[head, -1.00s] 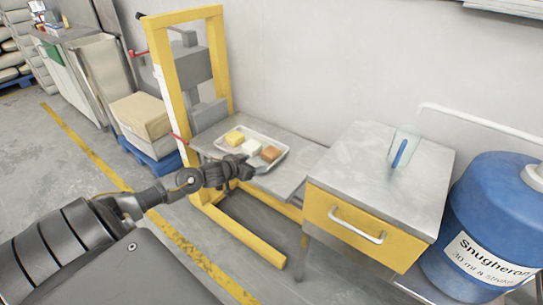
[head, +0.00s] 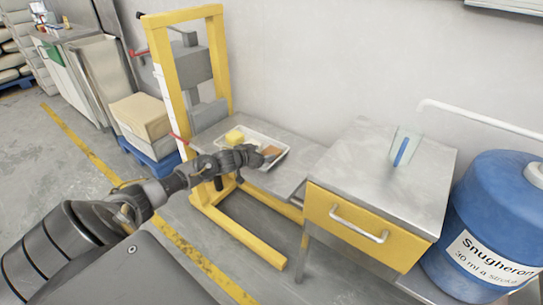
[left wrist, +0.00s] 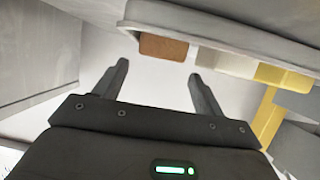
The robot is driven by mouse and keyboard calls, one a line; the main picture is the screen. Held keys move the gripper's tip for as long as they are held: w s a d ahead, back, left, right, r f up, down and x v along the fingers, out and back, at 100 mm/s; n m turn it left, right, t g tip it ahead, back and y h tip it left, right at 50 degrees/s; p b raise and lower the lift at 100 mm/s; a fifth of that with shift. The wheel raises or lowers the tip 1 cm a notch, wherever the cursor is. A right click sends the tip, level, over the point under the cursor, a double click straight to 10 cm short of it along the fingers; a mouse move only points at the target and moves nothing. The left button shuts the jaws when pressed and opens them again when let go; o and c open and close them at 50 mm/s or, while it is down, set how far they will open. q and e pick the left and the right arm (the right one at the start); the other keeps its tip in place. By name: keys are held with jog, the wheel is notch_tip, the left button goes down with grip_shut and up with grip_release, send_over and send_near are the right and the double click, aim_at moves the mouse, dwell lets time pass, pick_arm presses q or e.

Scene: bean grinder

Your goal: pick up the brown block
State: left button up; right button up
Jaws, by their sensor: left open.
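The brown block (head: 271,151) lies at the right end of a white tray (head: 284,160), partly behind my left gripper in the head view. In the left wrist view the brown block (left wrist: 163,47) shows beyond the fingertips, roughly between them and apart from them. My left gripper (left wrist: 154,70) is open and empty. In the head view my left gripper (head: 262,160) is at the tray's near side, close to the block. The right gripper is in neither view.
A yellow block (head: 234,137) is at the tray's left; a white block (left wrist: 226,61) lies between it and the brown one. The tray rests on a grey platform of a yellow-framed lifter (head: 160,80). A metal-topped cabinet (head: 365,236) and blue drum (head: 500,215) stand right.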

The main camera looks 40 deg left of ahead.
aim_at(272, 150)
pick_arm(q)
jog(key=x, duration=0.4)
jog(key=shift+s+f+b, duration=0.1)
jog(key=shift+f+b, duration=0.1)
jog(key=shift+b, duration=0.15)
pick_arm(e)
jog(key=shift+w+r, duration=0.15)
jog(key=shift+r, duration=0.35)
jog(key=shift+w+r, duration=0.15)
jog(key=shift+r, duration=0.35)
pick_arm(q)
jog(key=c, duration=0.8)
jog(key=shift+r, duration=0.15)
jog(key=shift+c, duration=0.2)
